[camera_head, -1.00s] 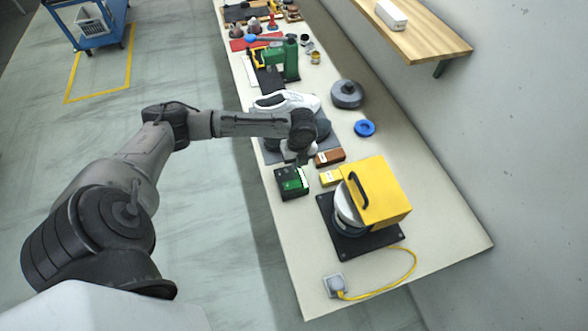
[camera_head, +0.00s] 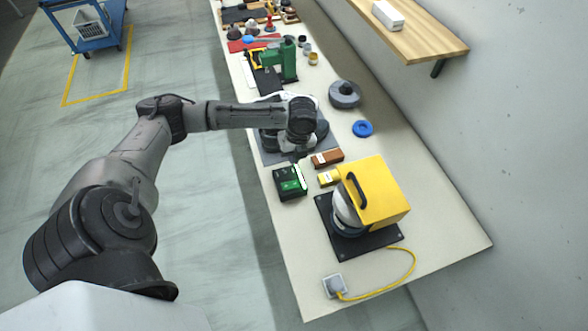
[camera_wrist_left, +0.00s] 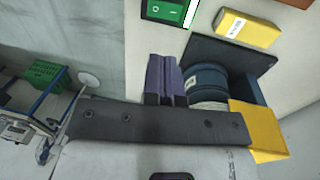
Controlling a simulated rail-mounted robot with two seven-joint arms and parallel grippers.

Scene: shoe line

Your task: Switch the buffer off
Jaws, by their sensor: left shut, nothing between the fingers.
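The buffer has a yellow hood (camera_head: 376,190) with a black handle and a pale wheel on a dark base plate (camera_head: 352,240). In the left wrist view the hood (camera_wrist_left: 262,140) is at the lower right. A black and green switch box (camera_head: 289,183) lies left of the buffer; its green face with I and O marks (camera_wrist_left: 165,11) is at the top of the left wrist view. My left gripper (camera_head: 299,156) hangs just beyond the box in the head view, largely hidden by its wrist. Its fingers (camera_wrist_left: 165,78) are shut and empty. My right gripper is out of view.
A brown box (camera_head: 328,157) and a small yellow box (camera_head: 328,178) lie near the switch box. A yellow cord (camera_head: 408,270) runs to a grey socket (camera_head: 335,286). A blue ring (camera_head: 363,128) and a green machine (camera_head: 283,62) stand farther along the bench.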

